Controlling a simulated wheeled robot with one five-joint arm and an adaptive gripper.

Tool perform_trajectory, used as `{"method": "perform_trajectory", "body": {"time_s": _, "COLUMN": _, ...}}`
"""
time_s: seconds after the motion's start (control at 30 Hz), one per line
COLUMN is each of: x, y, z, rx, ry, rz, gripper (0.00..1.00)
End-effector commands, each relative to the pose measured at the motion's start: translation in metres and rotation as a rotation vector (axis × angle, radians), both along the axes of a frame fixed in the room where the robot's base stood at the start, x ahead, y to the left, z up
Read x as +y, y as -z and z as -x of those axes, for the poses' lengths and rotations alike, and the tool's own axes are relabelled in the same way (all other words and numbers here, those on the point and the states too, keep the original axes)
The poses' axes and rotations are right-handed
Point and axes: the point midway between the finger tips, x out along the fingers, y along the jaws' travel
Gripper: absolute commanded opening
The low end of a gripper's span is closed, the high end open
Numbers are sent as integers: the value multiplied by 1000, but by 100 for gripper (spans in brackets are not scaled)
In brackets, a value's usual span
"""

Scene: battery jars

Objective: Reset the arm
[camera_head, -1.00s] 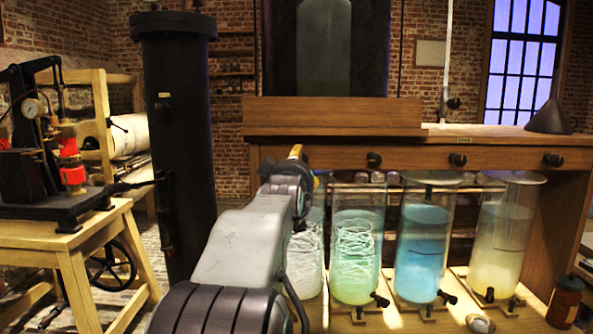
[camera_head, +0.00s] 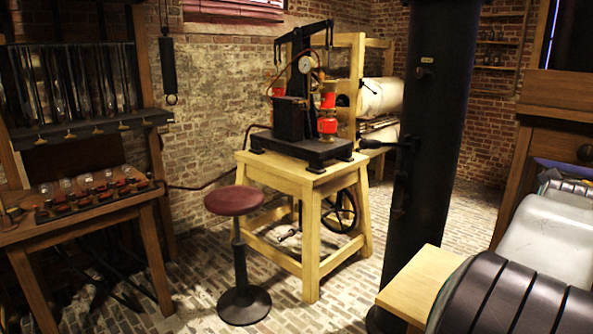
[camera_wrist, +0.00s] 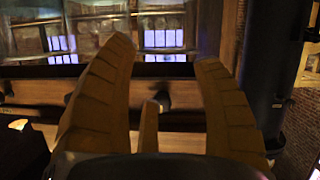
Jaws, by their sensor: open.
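My gripper (camera_wrist: 160,62) shows in the wrist view, with its two yellow-brown fingers spread apart and nothing between them. It is open. Beyond the fingers is a dark horizontal wooden edge (camera_wrist: 40,72) with glass above it. In the head view my arm is at the right edge, and the gripper itself is out of the picture.
A black column (camera_head: 428,150) stands left of my arm. A wooden table (camera_head: 305,180) carries a black apparatus (camera_head: 305,145). A red-topped stool (camera_head: 236,201) stands before it. A bench (camera_head: 90,215) is at the left.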

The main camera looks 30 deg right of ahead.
Motion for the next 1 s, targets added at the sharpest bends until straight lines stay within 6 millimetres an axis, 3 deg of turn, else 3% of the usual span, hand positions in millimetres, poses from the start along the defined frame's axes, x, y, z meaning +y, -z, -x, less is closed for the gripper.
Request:
{"method": "perform_trajectory", "body": {"time_s": 0.03, "x": 9, "y": 33, "z": 2, "rx": -4, "ry": 12, "rz": -109, "gripper": 61}}
{"method": "perform_trajectory", "body": {"time_s": 0.1, "x": 27, "y": 77, "z": 6, "rx": -7, "ry": 34, "rz": -260, "gripper": 61}}
{"method": "perform_trajectory", "body": {"time_s": 0.2, "x": 64, "y": 133, "z": 15, "rx": -2, "ry": 70, "rz": -466, "gripper": 61}}
{"method": "perform_trajectory", "body": {"time_s": 0.27, "x": 93, "y": 160, "z": 22, "rx": 5, "ry": 94, "rz": -583, "gripper": 61}}
{"method": "perform_trajectory", "body": {"time_s": 0.4, "x": 177, "y": 200, "z": 13, "rx": 63, "ry": 74, "rz": -821, "gripper": 61}}
{"method": "perform_trajectory", "body": {"time_s": 0.6, "x": 303, "y": 214, "z": -12, "rx": 245, "ry": -103, "rz": -1014, "gripper": 61}}
{"method": "perform_trajectory", "body": {"time_s": 0.7, "x": 349, "y": 212, "z": -19, "rx": 334, "ry": -219, "rz": -1030, "gripper": 61}}
{"method": "perform_trajectory", "body": {"time_s": 1.0, "x": 438, "y": 187, "z": -36, "rx": 515, "ry": -591, "rz": -927, "gripper": 61}}
